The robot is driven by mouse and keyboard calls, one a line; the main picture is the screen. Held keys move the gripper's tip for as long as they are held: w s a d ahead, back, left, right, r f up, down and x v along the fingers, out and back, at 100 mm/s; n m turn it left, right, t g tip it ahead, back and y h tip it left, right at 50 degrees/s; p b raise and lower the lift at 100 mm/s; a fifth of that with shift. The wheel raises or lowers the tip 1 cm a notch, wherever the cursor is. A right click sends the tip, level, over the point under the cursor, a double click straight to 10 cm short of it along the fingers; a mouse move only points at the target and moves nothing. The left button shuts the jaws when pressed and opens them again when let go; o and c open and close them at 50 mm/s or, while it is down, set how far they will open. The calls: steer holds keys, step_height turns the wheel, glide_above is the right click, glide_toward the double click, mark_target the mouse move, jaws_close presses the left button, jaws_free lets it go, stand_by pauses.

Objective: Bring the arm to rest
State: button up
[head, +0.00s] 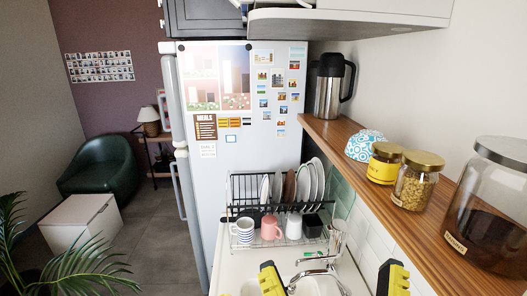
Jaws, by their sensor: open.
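My gripper (331,272) shows at the bottom edge of the head view as two yellow-and-black fingers set wide apart. It is open, with nothing held between the fingers. It appears in front of the sink area, with the chrome tap (315,270) showing between the fingers. The rest of my arm is out of view below the picture. The gas hob is not in view.
A dish rack (234,190) with plates and mugs stands behind the tap. A wooden shelf (345,143) on the right holds jars, a bowl and a steel jug (328,95). A white fridge (240,150) stands behind. Floor (150,230) at left is open.

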step_height(320, 180, up, 23)
steer(key=p, duration=2)
steer(key=shift+w+r+p, duration=0.15)
steer(key=shift+w+p, duration=0.05)
steer(key=shift+p, duration=0.1)
